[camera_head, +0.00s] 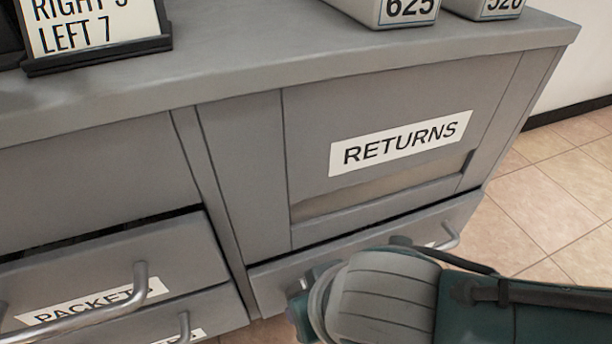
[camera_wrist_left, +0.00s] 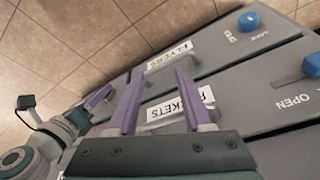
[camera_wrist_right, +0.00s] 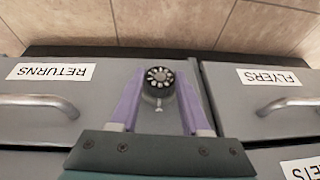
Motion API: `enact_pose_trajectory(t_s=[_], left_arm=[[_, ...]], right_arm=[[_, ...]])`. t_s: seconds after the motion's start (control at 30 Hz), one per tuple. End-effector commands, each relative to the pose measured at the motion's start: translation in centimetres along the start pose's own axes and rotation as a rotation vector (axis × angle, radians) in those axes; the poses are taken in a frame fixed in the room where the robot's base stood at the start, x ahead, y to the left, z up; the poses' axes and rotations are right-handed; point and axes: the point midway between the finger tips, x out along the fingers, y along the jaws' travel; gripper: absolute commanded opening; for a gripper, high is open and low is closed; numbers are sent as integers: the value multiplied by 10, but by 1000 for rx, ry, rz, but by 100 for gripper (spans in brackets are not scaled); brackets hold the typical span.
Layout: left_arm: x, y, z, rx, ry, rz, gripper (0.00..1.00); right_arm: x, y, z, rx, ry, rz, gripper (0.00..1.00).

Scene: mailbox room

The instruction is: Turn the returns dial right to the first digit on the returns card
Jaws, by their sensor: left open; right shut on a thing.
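In the right wrist view the black returns dial (camera_wrist_right: 158,79) with a pale-marked rim sits on a grey front panel, between the RETURNS and FLYERS drawers. My right gripper (camera_wrist_right: 160,90) has its purple fingers on either side of the dial and is shut on it. In the head view my right forearm covers the dial and gripper. A card (camera_head: 95,22) stands at the top left of the counter; "LEFT 7" shows clearly, and the "RIGHT" line above it is cut by the frame. My left gripper (camera_wrist_left: 155,85) is open and empty near the FLYERS and PACKETS drawer fronts.
The RETURNS cabinet front (camera_head: 400,143) has a slot below its label, with a handled drawer under it. The PACKETS drawer (camera_head: 100,270) has a protruding metal handle. Numbered boxes (camera_head: 395,8) stand on the counter. A blue knob (camera_wrist_left: 248,21) shows in the left wrist view.

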Motion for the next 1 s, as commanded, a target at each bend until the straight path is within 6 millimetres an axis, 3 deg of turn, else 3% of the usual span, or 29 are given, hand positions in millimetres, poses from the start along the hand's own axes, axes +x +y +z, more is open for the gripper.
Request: enact_pose_trajectory(t_s=[0.27,0.7,1.0], left_arm=[[-4,0,-2,1,0,-1,50],[29,-2,10,11,-1,-8,50],[38,-2,12,10,-1,-8,50]], right_arm=[[1,5,1,65,-2,-142,0],[6,10,2,181,3,-426,0],[4,10,2,218,0,-524,0]])
